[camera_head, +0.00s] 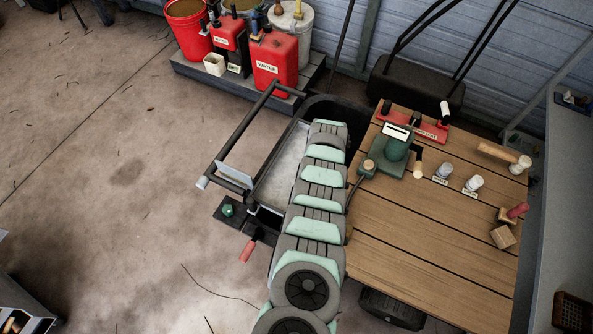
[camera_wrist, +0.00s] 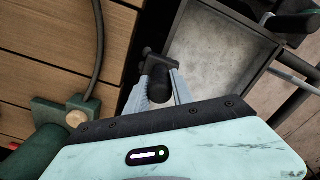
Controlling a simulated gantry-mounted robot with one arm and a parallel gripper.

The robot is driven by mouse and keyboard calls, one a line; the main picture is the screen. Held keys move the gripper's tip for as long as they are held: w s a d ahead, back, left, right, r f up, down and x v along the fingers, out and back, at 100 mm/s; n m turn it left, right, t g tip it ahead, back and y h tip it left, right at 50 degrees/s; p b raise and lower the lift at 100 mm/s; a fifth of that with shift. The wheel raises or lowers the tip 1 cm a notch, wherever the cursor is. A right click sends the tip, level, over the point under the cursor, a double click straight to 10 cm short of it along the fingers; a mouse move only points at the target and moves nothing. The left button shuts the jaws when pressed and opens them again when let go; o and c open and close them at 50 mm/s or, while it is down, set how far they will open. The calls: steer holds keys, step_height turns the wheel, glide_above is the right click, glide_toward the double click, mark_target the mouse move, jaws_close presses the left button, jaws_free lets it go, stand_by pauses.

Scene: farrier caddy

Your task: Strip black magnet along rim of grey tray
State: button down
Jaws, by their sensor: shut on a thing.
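The grey tray (camera_head: 280,176) has a pale, bare floor and dark walls; it lies left of my arm in the head view, which covers part of it. The wrist view shows its floor (camera_wrist: 212,48) and dark rim to the right of my fingers. My gripper (camera_wrist: 157,88) has its light grey fingers closed on the black magnet (camera_wrist: 160,82), a dark, rounded piece between them. The magnet appears over or beside the tray's edge on the table side; I cannot tell whether it touches the rim. In the head view my arm hides the gripper and magnet.
A wooden table (camera_head: 430,240) is right of the tray, with a green device (camera_head: 392,155) and its cable (camera_wrist: 97,50) close by. A black bar frame (camera_head: 238,135) stands left of the tray. Red containers (camera_head: 275,68) stand behind. Floor at left is mostly open.

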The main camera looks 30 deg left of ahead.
steer(key=shift+s+r+p, duration=0.25)
steer(key=shift+s+p, duration=0.35)
steer(key=shift+p, duration=0.35)
steer(key=shift+s+f, duration=0.1)
steer(key=shift+f, duration=0.05)
steer(key=s+p, duration=0.1)
steer(key=p, duration=0.1)
steer(key=s+p, duration=0.1)
steer(key=p, duration=0.1)
steer(key=shift+s+d, duration=0.2)
steer(key=shift+s, duration=0.15)
steer(key=shift+f, duration=0.15)
steer(key=shift+s, duration=0.1)
steer(key=shift+s+p, duration=0.1)
steer(key=shift+p, duration=0.3)
